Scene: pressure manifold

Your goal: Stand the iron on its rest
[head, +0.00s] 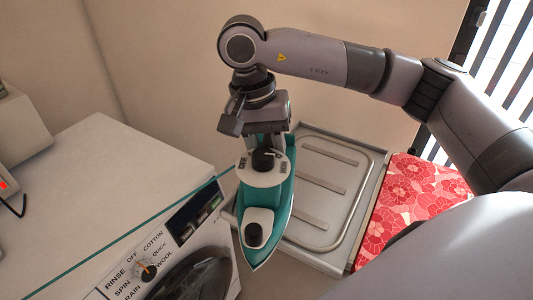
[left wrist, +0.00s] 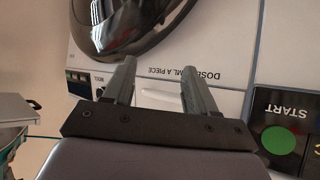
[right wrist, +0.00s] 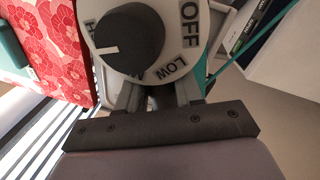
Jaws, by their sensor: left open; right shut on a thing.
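The teal iron (head: 280,215) with a pale dial hangs below my right gripper (head: 262,130), its pointed end toward the bottom of the head view. My right gripper is shut on it; in the right wrist view its fingers (right wrist: 160,97) are partly hidden behind the iron's dial (right wrist: 125,38). The grey metal rest (head: 330,235), a tray with a rounded rail and crossbars, lies behind and right of the iron, which overlaps its left edge in the picture. My left gripper (left wrist: 158,85) is open and empty, in front of the washing machine panel; it is out of the head view.
The red floral ironing board (head: 410,200) adjoins the rest on the right. A white washing machine (head: 100,190) with a dial and dark round door stands at left, close to the iron's left side. A slatted blind (head: 500,60) is at upper right.

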